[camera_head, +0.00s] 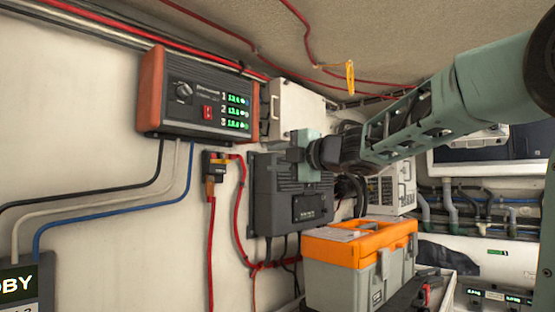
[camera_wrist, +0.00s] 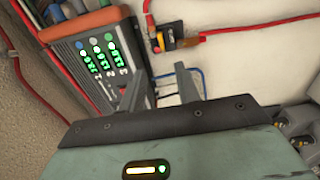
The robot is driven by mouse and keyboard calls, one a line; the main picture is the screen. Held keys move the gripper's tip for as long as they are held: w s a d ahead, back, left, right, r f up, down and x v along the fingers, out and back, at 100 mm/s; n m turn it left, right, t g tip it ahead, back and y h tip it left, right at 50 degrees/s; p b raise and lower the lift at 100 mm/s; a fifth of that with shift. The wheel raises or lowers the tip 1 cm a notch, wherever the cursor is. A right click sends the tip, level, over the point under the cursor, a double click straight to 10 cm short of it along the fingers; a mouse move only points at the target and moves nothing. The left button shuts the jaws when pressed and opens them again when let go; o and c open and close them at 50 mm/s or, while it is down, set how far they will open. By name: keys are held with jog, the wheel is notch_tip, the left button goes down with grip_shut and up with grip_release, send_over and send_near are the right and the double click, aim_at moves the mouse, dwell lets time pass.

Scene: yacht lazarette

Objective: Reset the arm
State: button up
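My arm reaches in from the right in the head view. My gripper (camera_head: 296,155) is in front of the wall, below the white box and over the upper part of a dark grey unit. In the wrist view my gripper (camera_wrist: 161,78) shows two grey fingers standing apart. The white wall and thin blue cables show between them, and nothing is held. The fingers point towards the wall, beside the charger panel with green displays (camera_wrist: 102,58). I cannot tell how far the fingertips are from the wall.
The charger panel (camera_head: 197,97) hangs left of my gripper. The white box (camera_head: 295,106) and dark grey unit (camera_head: 290,199) are close to it. An orange-lidded toolbox (camera_head: 345,276) stands below my arm. A yellow tie (camera_head: 350,77) hangs overhead.

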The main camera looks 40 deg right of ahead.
jog(key=shift+a, duration=0.1)
jog(key=w+a+f+m+g+h, duration=0.1)
jog(key=w+a+f+m+g, duration=0.2)
jog(key=a+f+m, duration=0.6)
jog(key=s+a+f+m+g, duration=0.1)
jog(key=s+a+f+g, duration=0.15)
jog(key=a+f, duration=0.45)
jog(key=s+a+f+g, duration=0.2)
jog(key=s+a+f, duration=0.2)
jog(key=f, duration=0.6)
jog(key=s+a+f+m+g, duration=0.1)
jog(key=s+a+f+g, duration=0.1)
jog(key=s+f, duration=0.3)
jog(key=s+a+f+m+g+h, duration=0.1)
jog(key=s+a+f+g, duration=0.2)
jog(key=s, duration=0.9)
jog(key=s+a+f+g, duration=0.2)
jog(key=s+f+g, duration=0.3)
jog(key=s+f, duration=0.2)
jog(key=shift+s+a+m+h, duration=0.3)
jog(key=shift+s+m+h, duration=0.1)
jog(key=shift+s, duration=0.4)
jog(key=shift+f, duration=0.1)
